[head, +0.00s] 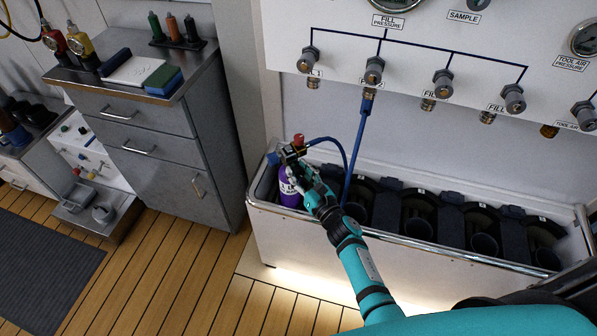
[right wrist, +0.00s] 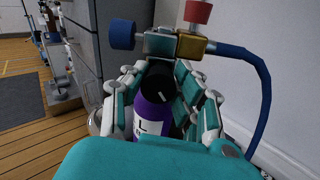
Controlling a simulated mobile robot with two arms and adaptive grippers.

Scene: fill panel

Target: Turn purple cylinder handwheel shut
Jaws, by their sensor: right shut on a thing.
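The purple cylinder (head: 289,192) with a white label stands upright in the left end of the white rack. It also shows in the right wrist view (right wrist: 152,116), between my fingers. Its black handwheel (right wrist: 160,82) has a white mark and sits on top of it. My right gripper (head: 297,164) reaches over the cylinder top. In the right wrist view my right gripper (right wrist: 163,88) has its fingers on both sides of the handwheel, shut on it. The fingers partly hide the wheel and cylinder. My left gripper is not in view.
A fitting (right wrist: 172,43) with blue and red knobs sits just beyond the fingers. A blue hose (head: 361,140) runs from it to the fill panel (head: 430,65). The rack (head: 345,240) has several empty black holders. A grey cabinet (head: 165,140) stands left.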

